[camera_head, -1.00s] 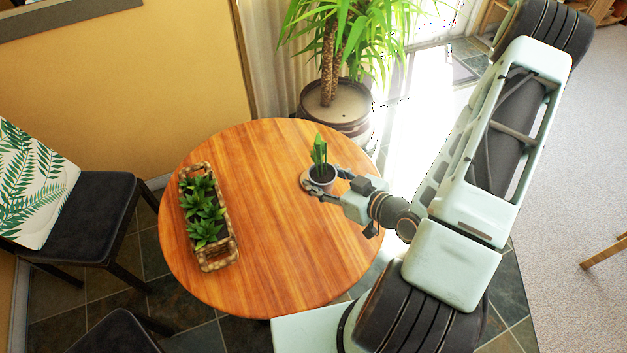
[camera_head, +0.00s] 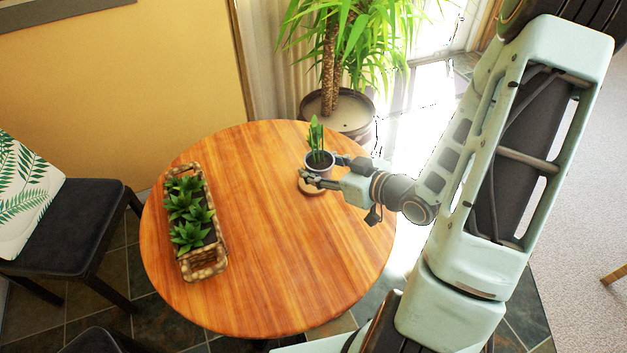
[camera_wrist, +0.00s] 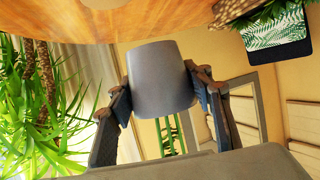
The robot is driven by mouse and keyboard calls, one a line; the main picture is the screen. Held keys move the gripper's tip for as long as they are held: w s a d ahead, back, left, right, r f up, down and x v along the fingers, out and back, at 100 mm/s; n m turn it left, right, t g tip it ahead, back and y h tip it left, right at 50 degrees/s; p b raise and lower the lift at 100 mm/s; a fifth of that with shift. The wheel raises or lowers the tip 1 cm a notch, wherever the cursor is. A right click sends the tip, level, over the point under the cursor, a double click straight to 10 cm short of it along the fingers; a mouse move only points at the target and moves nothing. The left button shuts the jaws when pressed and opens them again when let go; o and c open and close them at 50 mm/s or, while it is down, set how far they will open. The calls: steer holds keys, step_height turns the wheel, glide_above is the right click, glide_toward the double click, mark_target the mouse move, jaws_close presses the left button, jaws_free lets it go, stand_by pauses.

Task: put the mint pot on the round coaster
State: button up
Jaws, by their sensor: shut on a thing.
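The mint pot (camera_head: 319,165), a small grey pot with upright green leaves, is in my gripper (camera_head: 322,169) at the right side of the round table. My gripper is shut on the pot, one finger on each side. In the wrist view the pot (camera_wrist: 162,80) hangs between my fingertips (camera_wrist: 160,92), its base toward the table and clear of it. The round coaster (camera_head: 312,190), light wood, lies on the table just below the pot in the head view, partly covered by it and my gripper. A pale patch of it shows at the wrist view's top edge (camera_wrist: 103,3).
The wooden table (camera_head: 260,260) holds a woven basket (camera_head: 205,270) of green plants at its left; the middle is clear. A large potted plant (camera_head: 345,112) stands behind the table. A dark chair (camera_head: 85,215) with a leaf-print cushion is at the left.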

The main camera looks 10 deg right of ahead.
steer(key=shift+w+f+b, duration=0.45)
steer(key=shift+f+b, duration=0.05)
steer(key=shift+b, duration=2.5)
steer(key=w+f, duration=0.2)
steer(key=w+f+b, duration=0.1)
steer(key=w+f, duration=0.1)
steer(key=w+f+b, duration=0.1)
steer(key=w+f, duration=0.1)
steer(key=shift+w+d, duration=0.25)
steer(key=shift+w, duration=0.05)
steer(key=shift+w+f+b, duration=0.15)
steer(key=shift+f+b, duration=0.3)
steer(key=shift+f, duration=0.45)
steer(key=shift+w+f+b, duration=0.15)
steer(key=shift+f+b, duration=0.3)
steer(key=shift+f, duration=0.45)
steer(key=shift+f, duration=0.1)
steer(key=shift+f, duration=0.15)
steer(key=o, duration=1.4)
steer(key=shift+r, duration=0.2)
steer(key=shift+s+d+r, duration=0.15)
steer(key=p+v, duration=0.2)
steer(key=v, duration=0.9)
steer(key=shift+s+r+p, duration=0.1)
steer(key=shift+s+p, duration=0.25)
steer(key=shift+p, duration=0.05)
